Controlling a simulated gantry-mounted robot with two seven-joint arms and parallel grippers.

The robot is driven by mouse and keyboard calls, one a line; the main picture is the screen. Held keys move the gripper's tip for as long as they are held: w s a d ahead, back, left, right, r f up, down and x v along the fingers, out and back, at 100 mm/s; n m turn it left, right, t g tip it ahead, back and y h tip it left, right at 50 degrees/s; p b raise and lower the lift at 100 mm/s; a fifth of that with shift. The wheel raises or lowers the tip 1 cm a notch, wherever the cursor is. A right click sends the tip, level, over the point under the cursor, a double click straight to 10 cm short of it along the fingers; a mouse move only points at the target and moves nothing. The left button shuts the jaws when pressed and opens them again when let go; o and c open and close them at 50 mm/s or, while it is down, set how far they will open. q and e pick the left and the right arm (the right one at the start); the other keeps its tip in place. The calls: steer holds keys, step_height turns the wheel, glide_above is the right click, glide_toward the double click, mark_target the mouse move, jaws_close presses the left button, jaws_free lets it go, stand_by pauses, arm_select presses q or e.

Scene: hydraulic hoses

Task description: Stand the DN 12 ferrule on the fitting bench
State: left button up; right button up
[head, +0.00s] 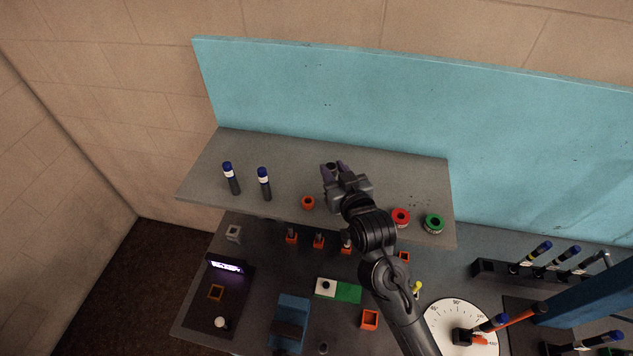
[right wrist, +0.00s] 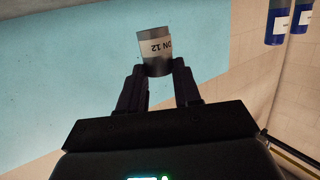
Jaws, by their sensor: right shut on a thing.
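The DN 12 ferrule (right wrist: 155,50) is a short grey metal cylinder with a white label reading "DN 12", which appears upside down in the right wrist view. My right gripper (right wrist: 158,76) is shut on it, with a finger on either side of its end. In the head view my right gripper (head: 334,168) is over the grey upper shelf (head: 290,160); the ferrule is hard to make out there. The lower dark grey bench (head: 265,235) holds several fixtures; I cannot tell which part is called the fitting bench. My left gripper is not in view.
Two blue-capped hoses (head: 264,184) stand left on the shelf. An orange ring (head: 308,203), a red roll (head: 400,217) and a green roll (head: 434,222) sit along its front. Below are a round dial (head: 450,315), a blue holder (head: 293,308) and a hose rack (head: 490,271).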

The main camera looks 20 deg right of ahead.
steer(key=w+a+f, duration=0.2)
steer(key=a, duration=0.1)
steer(key=shift+w+a+f+p, duration=0.2)
steer(key=shift+w+f+p, duration=0.1)
steer(key=shift+w+p, duration=0.1)
step_height(320, 180, down, 4)
steer(key=shift+r+p, duration=0.2)
steer(key=shift+p, duration=0.3)
steer(key=shift+f, duration=0.2)
steer(key=o, duration=1.1)
steer(key=shift+f, duration=0.15)
steer(key=shift+c, duration=0.2)
